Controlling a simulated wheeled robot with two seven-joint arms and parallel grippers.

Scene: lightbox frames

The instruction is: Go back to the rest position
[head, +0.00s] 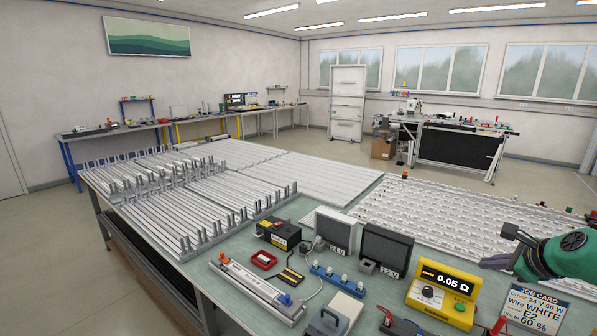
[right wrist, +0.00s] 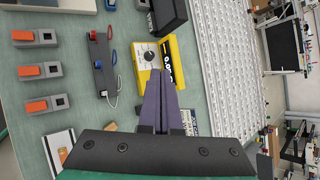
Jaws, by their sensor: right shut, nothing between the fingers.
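My right gripper (head: 488,263) is at the right of the head view, above the workbench (head: 215,292), with the green end of my arm behind it. In the right wrist view the gripper (right wrist: 163,74) has its two long purple-grey fingers together, with nothing held. The fingertips show in front of the yellow meter (right wrist: 149,55), which also shows in the head view (head: 420,295) with a reading of 0.05 Ω. My left gripper is not in view.
A job card (head: 533,306) stands right of the meter, below my arm. White slotted panels (head: 460,215) cover the back right. Open floor (head: 335,160) lies behind.

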